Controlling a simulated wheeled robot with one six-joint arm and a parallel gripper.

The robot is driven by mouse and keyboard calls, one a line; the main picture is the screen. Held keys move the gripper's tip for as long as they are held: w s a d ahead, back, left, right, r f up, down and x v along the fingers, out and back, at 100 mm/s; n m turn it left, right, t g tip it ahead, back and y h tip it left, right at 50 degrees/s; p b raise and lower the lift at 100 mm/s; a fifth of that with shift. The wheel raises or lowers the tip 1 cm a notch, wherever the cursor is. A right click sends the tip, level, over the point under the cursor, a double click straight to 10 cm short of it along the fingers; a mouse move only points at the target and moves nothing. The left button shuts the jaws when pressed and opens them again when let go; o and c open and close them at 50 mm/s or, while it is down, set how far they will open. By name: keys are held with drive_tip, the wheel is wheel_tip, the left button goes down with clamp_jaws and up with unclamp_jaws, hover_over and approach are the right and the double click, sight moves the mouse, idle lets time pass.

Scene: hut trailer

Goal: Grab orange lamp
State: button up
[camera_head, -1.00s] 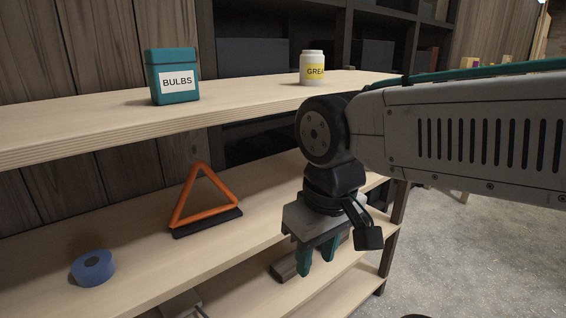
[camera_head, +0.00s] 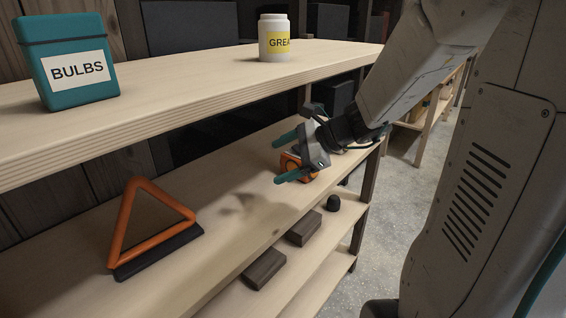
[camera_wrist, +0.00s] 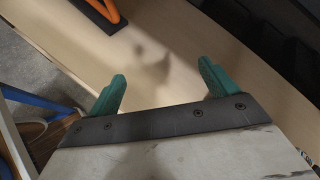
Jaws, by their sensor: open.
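An orange thing with a round face, which looks like the orange lamp (camera_head: 291,166), sits on the middle shelf in the head view. It is partly hidden behind my gripper. My gripper (camera_head: 277,161) is above the middle shelf, its teal fingers spread and pointing left in the head view. In the wrist view the fingers (camera_wrist: 162,72) are open with only bare shelf and a shadow between them. The lamp does not show in the wrist view.
An orange warning triangle (camera_head: 152,222) on a black base stands left on the middle shelf. The top shelf holds a teal BULBS box (camera_head: 75,60) and a white jar (camera_head: 272,40), above my gripper's level. Dark blocks (camera_head: 264,268) lie on the lower shelf. Bare shelf separates triangle and gripper.

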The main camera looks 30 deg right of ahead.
sight(299, 165)
drive_tip(key=w+d+f+m+t+h, duration=0.2)
drive_tip(key=w+d+f+m, duration=0.1)
drive_tip(key=d+m, duration=0.4)
drive_tip(key=w+d+f+m+t+h, duration=0.2)
drive_tip(key=w+d+m+t, duration=0.15)
drive_tip(key=d, duration=0.55)
drive_tip(key=shift+m+g, duration=0.35)
drive_tip(key=shift+m, duration=0.1)
drive_tip(key=x, duration=0.7)
drive_tip(key=shift+a+r, duration=0.25)
drive_tip(key=shift+a, duration=0.1)
drive_tip(key=c, duration=1.6)
drive_tip(key=shift+o, duration=0.2)
drive_tip(key=shift+r, duration=0.1)
